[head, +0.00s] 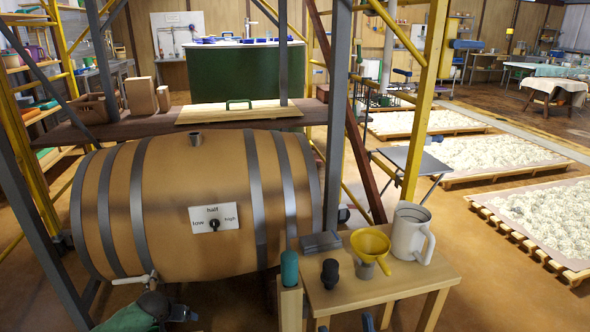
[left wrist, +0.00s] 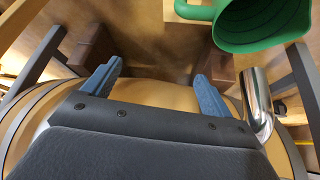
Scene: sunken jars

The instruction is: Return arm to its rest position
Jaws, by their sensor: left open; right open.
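My left gripper (left wrist: 158,82) shows in the left wrist view with its two blue fingers wide apart and nothing between them. A green jug (left wrist: 262,22) is up and right of the fingers, apart from them, with its open mouth in view. Green also shows at the lower left of the head view (head: 125,318), low by the barrel's tap (head: 132,280). What seems a blue fingertip of my right gripper (head: 368,322) shows at the bottom edge of the head view, below the small table; most of that gripper is hidden.
A wooden barrel (head: 175,215) with a heat knob (head: 213,223) fills the left. The small table (head: 400,283) bears a yellow funnel (head: 370,243), a white jug (head: 409,235) and a dark stopper (head: 330,272). Yellow and grey posts stand around it.

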